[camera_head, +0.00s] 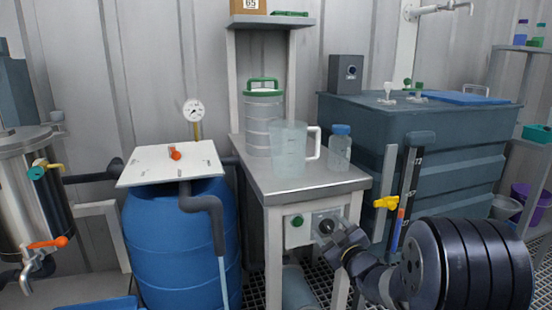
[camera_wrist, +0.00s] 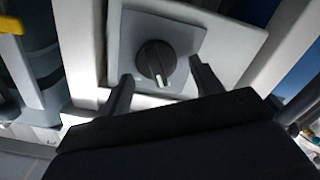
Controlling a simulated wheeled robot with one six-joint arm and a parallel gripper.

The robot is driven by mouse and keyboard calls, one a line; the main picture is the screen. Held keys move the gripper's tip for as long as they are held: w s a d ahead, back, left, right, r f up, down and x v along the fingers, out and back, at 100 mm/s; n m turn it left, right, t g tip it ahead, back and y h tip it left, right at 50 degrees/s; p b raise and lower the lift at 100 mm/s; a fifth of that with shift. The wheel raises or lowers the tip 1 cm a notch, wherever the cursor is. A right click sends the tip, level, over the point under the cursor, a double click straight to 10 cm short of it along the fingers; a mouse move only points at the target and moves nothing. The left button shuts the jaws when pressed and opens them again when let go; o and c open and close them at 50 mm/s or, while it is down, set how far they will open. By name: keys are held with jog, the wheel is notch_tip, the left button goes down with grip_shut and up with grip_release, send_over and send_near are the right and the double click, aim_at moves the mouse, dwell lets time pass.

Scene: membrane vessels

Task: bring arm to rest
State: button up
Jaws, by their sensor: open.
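My gripper (camera_wrist: 161,70) is open in the wrist view, with one finger on each side of a dark round knob (camera_wrist: 154,56). The knob has a pale pointer mark and sits on a grey plate (camera_wrist: 186,35). Nothing is seen held, and I cannot tell whether the fingers touch the knob. In the head view my arm comes in from the lower right, and my gripper (camera_head: 328,232) is at the front panel under the steel-topped stand (camera_head: 315,184). It largely covers the knob there.
A green button (camera_head: 298,221) is left of my gripper. A clear jug (camera_head: 288,150), a blue-capped bottle (camera_head: 340,150) and a green-topped canister (camera_head: 263,120) stand above. A yellow-handled valve (camera_head: 386,203) and blue-grey tank (camera_head: 430,130) are close right. A blue barrel (camera_head: 175,245) stands left.

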jog(key=p+v, duration=0.3)
jog(key=v, duration=0.8)
jog(key=b+x, duration=0.3)
jog(key=x, duration=0.8)
jog(key=shift+w+a, duration=0.1)
jog(key=shift+w, duration=0.1)
jog(key=shift+s+d+r+m+p, duration=0.1)
jog(key=shift+d+r+m+p, duration=0.15)
jog(key=shift+m+p, duration=0.7)
jog(key=m+p, duration=0.5)
jog(key=p, duration=0.1)
jog(key=shift+d, duration=0.2)
jog(key=m+p, duration=0.2)
jog(key=p, duration=0.1)
jog(key=m+p, duration=0.2)
jog(key=p, duration=0.1)
jog(key=shift+d+m, duration=0.2)
jog(key=shift+m, duration=0.15)
jog(key=shift+s+d+f+m+p, duration=0.15)
jog(key=shift+f+m+p, duration=0.05)
jog(key=shift+m+p, duration=0.15)
jog(key=v, duration=0.9)
jog(key=shift+r, duration=0.1)
